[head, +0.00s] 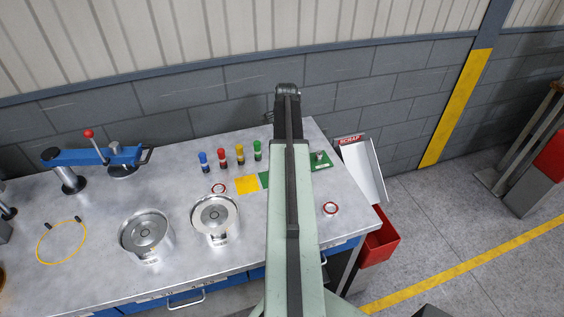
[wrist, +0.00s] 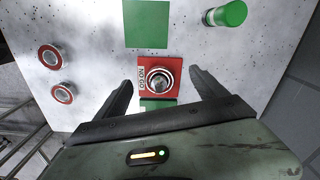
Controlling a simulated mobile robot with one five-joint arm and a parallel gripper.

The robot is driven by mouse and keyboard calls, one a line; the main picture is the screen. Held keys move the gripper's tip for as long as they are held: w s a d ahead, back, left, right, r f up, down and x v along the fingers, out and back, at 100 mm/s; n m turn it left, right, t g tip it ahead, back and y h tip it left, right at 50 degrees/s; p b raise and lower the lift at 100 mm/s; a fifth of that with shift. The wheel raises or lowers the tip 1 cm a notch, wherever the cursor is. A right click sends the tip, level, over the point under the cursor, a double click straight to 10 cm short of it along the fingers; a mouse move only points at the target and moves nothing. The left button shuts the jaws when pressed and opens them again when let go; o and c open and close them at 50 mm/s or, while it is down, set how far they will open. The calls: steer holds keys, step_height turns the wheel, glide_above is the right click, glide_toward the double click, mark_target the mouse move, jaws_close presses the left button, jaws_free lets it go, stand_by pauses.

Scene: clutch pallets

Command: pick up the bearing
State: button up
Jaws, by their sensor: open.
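My gripper (wrist: 161,77) is open in the wrist view, its fingers on either side of a round metal piece (wrist: 158,82) with concentric rings. That piece stands on a red plate (wrist: 173,64) with a white label; I cannot tell whether it is a bearing or a gauge post. Nothing is gripped. Two red-and-silver ring-shaped bearings (wrist: 50,57) (wrist: 61,90) lie left of the gripper in the wrist view. In the head view one such bearing (head: 330,208) lies right of my arm and another (head: 218,188) left of it. My arm hides the gripper there.
A green fixture (head: 322,164) with a metal post stands at the back right. A yellow card (head: 246,185), several coloured pegs (head: 240,154) and two metal drums (head: 146,231) (head: 216,216) are left of my arm. A scrap chute (head: 363,167) adjoins the bench's right edge.

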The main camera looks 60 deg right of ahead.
steer(key=shift+m, duration=0.9)
steer(key=s+d, duration=0.1)
steer(key=d, duration=0.1)
steer(key=s+d, duration=0.1)
steer(key=shift+s+d+f, duration=0.15)
steer(key=shift+s+d, duration=0.15)
steer(key=shift+d, duration=0.1)
steer(key=f+b, duration=0.8)
steer(key=shift+w+a, duration=0.15)
steer(key=shift+a, duration=0.15)
steer(key=shift+r, duration=0.2)
jaws_close()
step_height(320, 180, up, 18)
steer(key=p, duration=1.8)
